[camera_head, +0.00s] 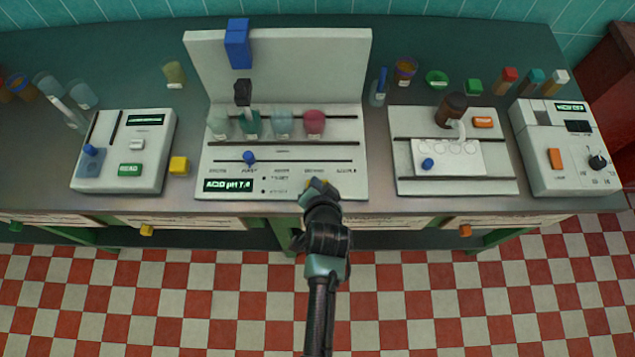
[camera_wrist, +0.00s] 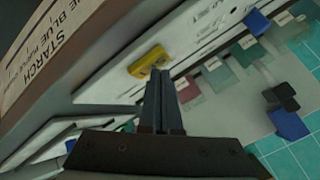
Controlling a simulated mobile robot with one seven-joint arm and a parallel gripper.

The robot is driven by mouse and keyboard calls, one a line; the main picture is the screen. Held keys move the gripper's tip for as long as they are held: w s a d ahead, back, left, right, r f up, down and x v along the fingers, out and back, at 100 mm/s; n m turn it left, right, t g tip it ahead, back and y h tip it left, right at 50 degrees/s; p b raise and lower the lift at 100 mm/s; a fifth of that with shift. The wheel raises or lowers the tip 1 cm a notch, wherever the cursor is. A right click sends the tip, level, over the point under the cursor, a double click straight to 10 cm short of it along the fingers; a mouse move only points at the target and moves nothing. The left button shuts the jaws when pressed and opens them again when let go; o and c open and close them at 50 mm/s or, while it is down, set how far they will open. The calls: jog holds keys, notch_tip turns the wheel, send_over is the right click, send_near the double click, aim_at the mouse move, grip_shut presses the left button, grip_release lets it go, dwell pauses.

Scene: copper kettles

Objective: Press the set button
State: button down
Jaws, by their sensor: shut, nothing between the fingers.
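A yellow button (camera_wrist: 150,60) sits on the front part of the white central instrument (camera_head: 218,165). I take it for the set button, though no label on it is readable. In the head view only a bit of the yellow button (camera_head: 318,183) shows past my gripper (camera_head: 318,194). In the wrist view my gripper (camera_wrist: 158,76) is shut and empty, with its tips right at the button's lower edge. I cannot tell whether they touch it. The instrument's small display (camera_head: 228,185) reads something like "ACID pH 7.4".
A device with a green READ button (camera_head: 130,169) and a loose yellow cube (camera_head: 179,166) are to the left. A white tray unit (camera_head: 450,187) stands right.

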jog(key=shift+f, duration=0.3)
dwell(0.4)
jog(key=shift+r+p, duration=0.75)
jog(key=shift+r, duration=0.15)
jog(key=shift+r, duration=0.1)
notch_tip(320, 180, up, 5)
jog(key=p, duration=0.5)
dwell(0.5)
